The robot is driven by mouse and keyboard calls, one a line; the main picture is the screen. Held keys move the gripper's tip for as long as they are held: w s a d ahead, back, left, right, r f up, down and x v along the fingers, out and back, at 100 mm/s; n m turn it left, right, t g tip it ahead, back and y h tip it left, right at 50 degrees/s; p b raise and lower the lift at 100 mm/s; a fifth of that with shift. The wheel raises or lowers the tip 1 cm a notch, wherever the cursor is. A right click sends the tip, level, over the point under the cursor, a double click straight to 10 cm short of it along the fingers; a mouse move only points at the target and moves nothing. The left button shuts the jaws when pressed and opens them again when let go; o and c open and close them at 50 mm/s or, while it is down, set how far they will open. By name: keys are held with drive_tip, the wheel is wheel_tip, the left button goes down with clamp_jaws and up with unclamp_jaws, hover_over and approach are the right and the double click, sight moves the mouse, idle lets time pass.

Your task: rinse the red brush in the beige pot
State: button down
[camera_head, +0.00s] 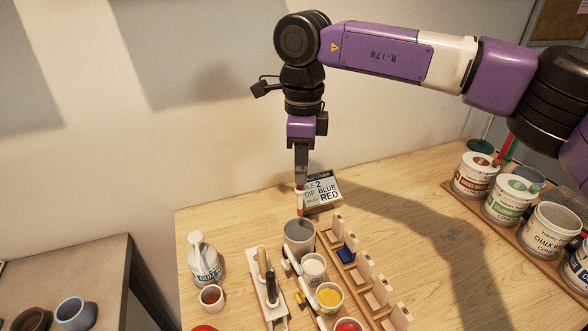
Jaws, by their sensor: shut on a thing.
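My gripper (301,181) points straight down near the back of the table, shut on the red brush (300,203). Only a short pale and red length of the brush shows below the fingers. In the picture the brush's lower end is just above the pot's far rim. I cannot tell from this one view whether the tip is over the opening or behind it.
A sign (324,190) stands behind the pot. A wooden rack (367,276) holding a blue piece is at its right. White (313,268) and yellow (330,298) pots stand in front. Large cans (505,200) line the right side; the table between is clear.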

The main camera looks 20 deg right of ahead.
sight(300, 199)
drive_tip(key=shift+f+b, duration=2.7)
drive_tip(key=shift+f, duration=1.85)
drive_tip(key=shift+r, duration=0.1)
